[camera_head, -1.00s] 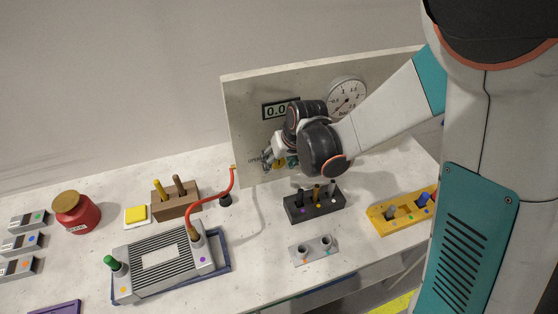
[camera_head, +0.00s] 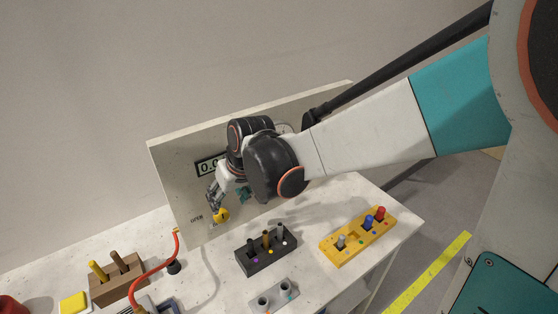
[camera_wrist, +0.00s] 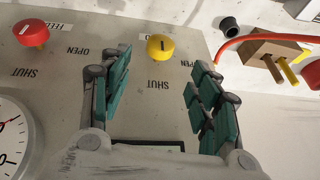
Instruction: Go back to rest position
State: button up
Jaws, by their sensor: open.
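My gripper (camera_head: 226,196) is in front of the upright grey panel (camera_head: 178,165) at the back of the table. In the wrist view my gripper (camera_wrist: 158,100) has its two teal-padded fingers spread wide with nothing between them. A yellow knob (camera_wrist: 161,47) on the panel lies just beyond the fingertips, apart from them; it also shows in the head view (camera_head: 221,215). OPEN and SHUT labels flank it. A red knob (camera_wrist: 30,33) and a round gauge (camera_wrist: 12,140) are at the left of the wrist view. My arm hides part of the panel in the head view.
On the table stand a black block with pegs (camera_head: 266,262), a yellow holder (camera_head: 345,254), a grey two-hole block (camera_head: 275,297) and a brown block (camera_head: 112,287). A red hose (camera_head: 160,265) rises near the panel's left edge. The table's right edge is near the yellow holder.

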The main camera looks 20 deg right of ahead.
jog(key=shift+s+d+r, duration=0.1)
jog(key=shift+s+r, duration=0.3)
jog(key=shift+r, duration=0.2)
jog(key=shift+d, duration=0.1)
jog(key=s+d+r+m+t+h+b, duration=0.1)
jog(key=s+d+r, duration=0.1)
jog(key=s+d, duration=0.5)
jog(key=s+d+r+m+t+h+b, duration=0.1)
jog(key=s+d+r+m+t+b, duration=0.1)
jog(key=s+d, duration=0.4)
jog(key=s, duration=0.4)
jog(key=shift+d+h, duration=0.3)
jog(key=shift+d, duration=0.1)
jog(key=shift+o, duration=0.3)
dwell(0.6)
